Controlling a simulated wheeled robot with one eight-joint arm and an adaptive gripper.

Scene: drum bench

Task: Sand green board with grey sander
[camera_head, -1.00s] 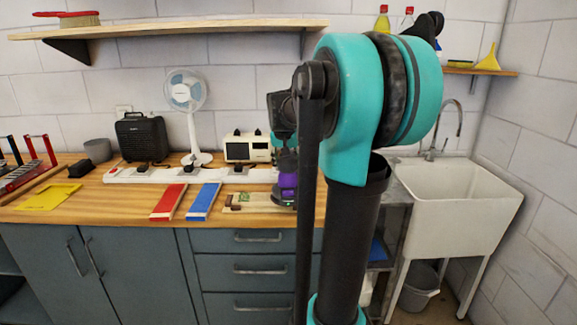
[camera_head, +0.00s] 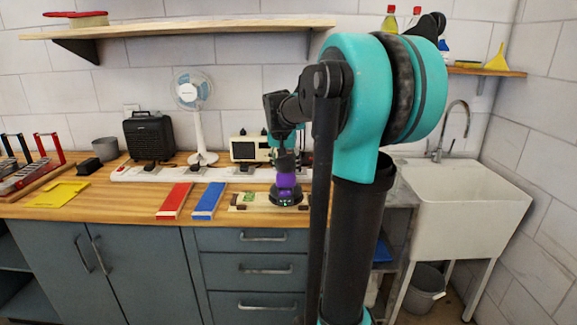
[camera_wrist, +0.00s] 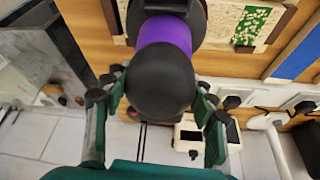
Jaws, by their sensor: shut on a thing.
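My gripper (camera_head: 285,158) is shut on a dark sander with a purple band (camera_head: 286,191), held upright with its pad down. In the wrist view the sander's round dark top (camera_wrist: 160,82) sits between my fingers. The sander is over the right part of the green board (camera_head: 241,205) and looks in contact with it. The board is mostly bare pale wood, with a patch of green paint (camera_wrist: 252,22) left of the sander in the head view. The sander hides part of the board.
A blue board (camera_head: 208,201) and a red board (camera_head: 174,201) lie to the left. A white power strip (camera_head: 128,174), a fan (camera_head: 195,120) and a small white device (camera_head: 249,148) stand behind. A yellow sheet (camera_head: 58,195) lies far left. A sink (camera_head: 462,195) is at right.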

